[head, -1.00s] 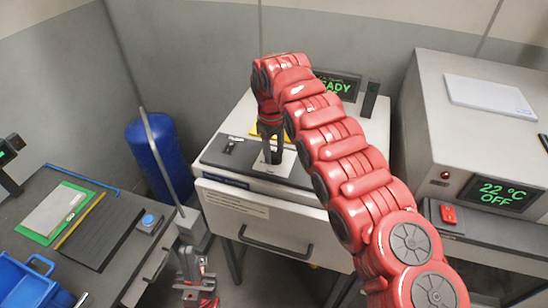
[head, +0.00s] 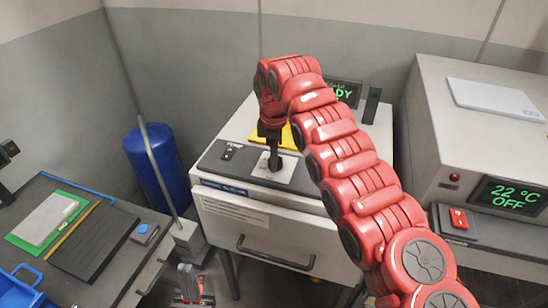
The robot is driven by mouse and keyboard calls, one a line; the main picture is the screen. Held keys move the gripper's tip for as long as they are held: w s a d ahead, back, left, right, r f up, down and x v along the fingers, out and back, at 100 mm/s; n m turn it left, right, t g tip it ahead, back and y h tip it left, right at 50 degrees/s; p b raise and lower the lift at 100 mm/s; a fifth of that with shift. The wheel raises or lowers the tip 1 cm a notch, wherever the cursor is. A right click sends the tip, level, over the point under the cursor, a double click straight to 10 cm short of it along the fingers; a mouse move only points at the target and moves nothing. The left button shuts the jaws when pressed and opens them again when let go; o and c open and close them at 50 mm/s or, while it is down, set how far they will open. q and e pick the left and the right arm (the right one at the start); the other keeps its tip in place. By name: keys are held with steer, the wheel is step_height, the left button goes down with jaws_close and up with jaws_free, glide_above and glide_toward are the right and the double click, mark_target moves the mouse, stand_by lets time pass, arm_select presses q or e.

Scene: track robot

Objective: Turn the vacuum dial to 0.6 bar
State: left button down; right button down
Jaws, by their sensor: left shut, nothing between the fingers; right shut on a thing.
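The vacuum dial (head: 274,162) is a small dark knob on a white plate (head: 283,177), set in the dark front panel of the white machine. My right gripper (head: 273,153) reaches down from above and is shut on the dial. Its fingers cover most of the knob, so the dial's setting cannot be read. My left gripper (head: 189,277) is shut and empty, low in front of the bench at the bottom of the view.
A switch (head: 230,151) sits left of the dial, and a yellow piece (head: 262,136) lies behind it. A green display (head: 343,92) is partly hidden by my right arm. A drawer handle (head: 275,255) sticks out below. A blue cylinder (head: 158,168) stands left; an oven (head: 480,140) stands right.

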stand_by(0.3)
steer(key=shift+c, duration=1.6)
jaws_free()
steer(key=shift+r, duration=0.15)
